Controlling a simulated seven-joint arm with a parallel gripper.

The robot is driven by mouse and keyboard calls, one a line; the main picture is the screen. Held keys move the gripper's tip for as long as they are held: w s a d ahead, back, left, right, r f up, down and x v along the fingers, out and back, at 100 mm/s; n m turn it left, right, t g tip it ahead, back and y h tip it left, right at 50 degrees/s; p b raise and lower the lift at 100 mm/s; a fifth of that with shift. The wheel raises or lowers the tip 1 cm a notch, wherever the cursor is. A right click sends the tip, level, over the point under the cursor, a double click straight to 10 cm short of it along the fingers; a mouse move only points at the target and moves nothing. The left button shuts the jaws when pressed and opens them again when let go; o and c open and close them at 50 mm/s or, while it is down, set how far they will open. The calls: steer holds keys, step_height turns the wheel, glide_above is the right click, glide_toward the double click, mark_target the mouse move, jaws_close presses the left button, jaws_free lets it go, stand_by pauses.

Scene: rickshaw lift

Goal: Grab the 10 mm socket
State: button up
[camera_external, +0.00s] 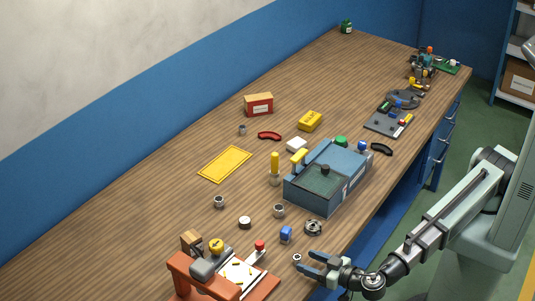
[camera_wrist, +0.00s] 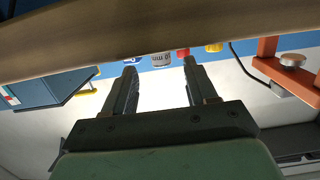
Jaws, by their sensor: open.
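Several small grey metal cylinders that look like sockets stand on the wooden bench; no size marking is readable, so I cannot tell which is the 10 mm one. One socket-like cylinder (camera_external: 279,211) stands left of the blue-grey box, another (camera_external: 218,202) further left, and a smaller one (camera_external: 242,130) near the red box. A small metal ring-like piece (camera_external: 297,257) lies by the bench's front edge, close to my fingertips. My gripper (camera_external: 305,261) is open and appears empty at that edge. In the wrist view, my gripper (camera_wrist: 160,68) has its fingers spread, with a silver cylinder (camera_wrist: 162,60) beyond them.
A blue-grey box (camera_external: 330,180) stands right of the sockets. A blue piece (camera_external: 286,234) and a round dark knob-like part (camera_external: 313,228) lie near my gripper. An orange fixture (camera_external: 200,283) stands at the lower left. A yellow mat (camera_external: 224,164) lies further back, with bare bench around it.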

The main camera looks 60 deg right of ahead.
mark_target(296, 256)
steer(key=shift+w+a+f, duration=0.1)
steer(key=shift+w+f, duration=0.05)
steer(key=shift+w, duration=1.5)
steer(key=shift+w+f, duration=0.15)
steer(key=shift+w, duration=1.5)
jaws_close()
steer(key=shift+r, duration=0.1)
